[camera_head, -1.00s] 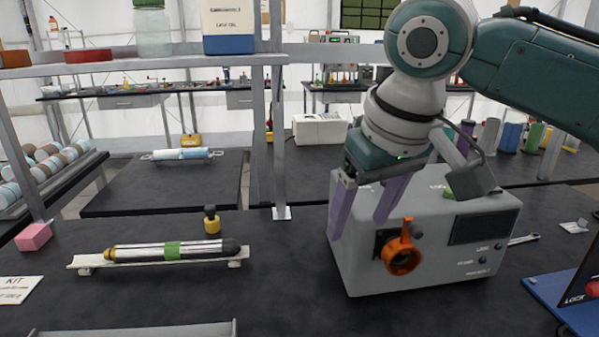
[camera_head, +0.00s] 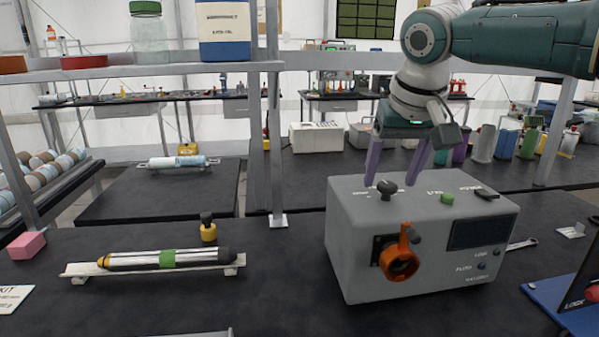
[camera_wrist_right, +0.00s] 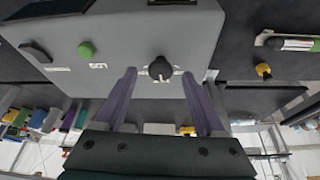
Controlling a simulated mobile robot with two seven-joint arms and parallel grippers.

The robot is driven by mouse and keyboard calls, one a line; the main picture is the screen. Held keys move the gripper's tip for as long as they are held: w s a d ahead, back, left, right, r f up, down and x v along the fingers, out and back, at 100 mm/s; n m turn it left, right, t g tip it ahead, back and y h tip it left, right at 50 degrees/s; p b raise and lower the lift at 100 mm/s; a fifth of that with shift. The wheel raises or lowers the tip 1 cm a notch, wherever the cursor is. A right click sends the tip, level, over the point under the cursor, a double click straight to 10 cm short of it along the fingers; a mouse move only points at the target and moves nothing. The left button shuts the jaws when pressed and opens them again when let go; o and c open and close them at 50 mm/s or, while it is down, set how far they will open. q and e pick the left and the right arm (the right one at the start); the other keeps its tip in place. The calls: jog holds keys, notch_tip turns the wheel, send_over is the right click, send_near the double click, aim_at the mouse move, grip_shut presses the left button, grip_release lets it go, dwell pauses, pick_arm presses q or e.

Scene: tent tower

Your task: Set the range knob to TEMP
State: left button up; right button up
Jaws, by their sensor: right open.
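The grey instrument box (camera_head: 355,235) stands on the dark bench at centre right. On its top is a black round knob (camera_head: 387,188), with white lettering around it too small to read. The knob also shows in the right wrist view (camera_wrist_right: 160,69), where a pale mark lies on its near side. My right gripper (camera_head: 391,183) is open, its purple fingers pointing down at the box top. In the wrist view the knob appears between the fingertips (camera_wrist_right: 159,73); I cannot tell whether they touch it. My left gripper is not in view.
A green button (camera_head: 447,198) and a black switch (camera_head: 486,194) sit on the box top right of the knob. An orange ring handle (camera_head: 399,262) juts from the front. A striped tube (camera_head: 190,258) lies on a rack at left.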

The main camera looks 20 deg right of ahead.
jog(key=shift+w+d+f, duration=0.1)
jog(key=shift+w+f, duration=0.1)
jog(key=shift+f, duration=0.25)
grip_shut()
dwell(0.4)
